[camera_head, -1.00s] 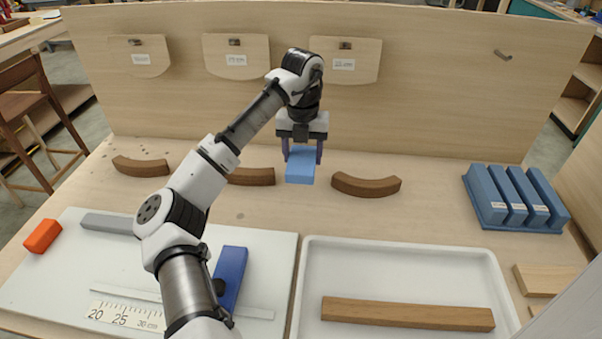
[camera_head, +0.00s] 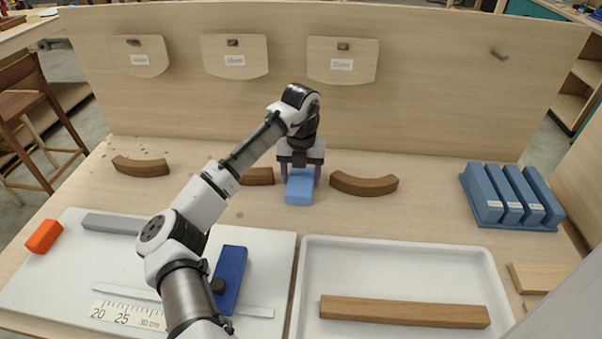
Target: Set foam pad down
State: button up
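The light blue foam pad (camera_head: 299,189) is at the back middle of the wooden table, between two curved brown wood pieces. It appears to rest on the tabletop or very close to it. My gripper (camera_head: 300,178) points down over the pad, with one purple finger on each side of it. I cannot tell whether the fingers touch the pad's sides or stand slightly apart. The far part of the pad is hidden under the gripper.
Curved wood pieces lie left (camera_head: 258,176) and right (camera_head: 363,184) of the pad, another (camera_head: 140,167) farther left. A blue slotted rack (camera_head: 487,213) stands at right. A white tray (camera_head: 398,252) holds a wooden bar (camera_head: 404,312). A white board (camera_head: 60,270) carries several items.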

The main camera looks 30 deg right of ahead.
jog(key=o, duration=0.3)
jog(key=shift+r, duration=0.15)
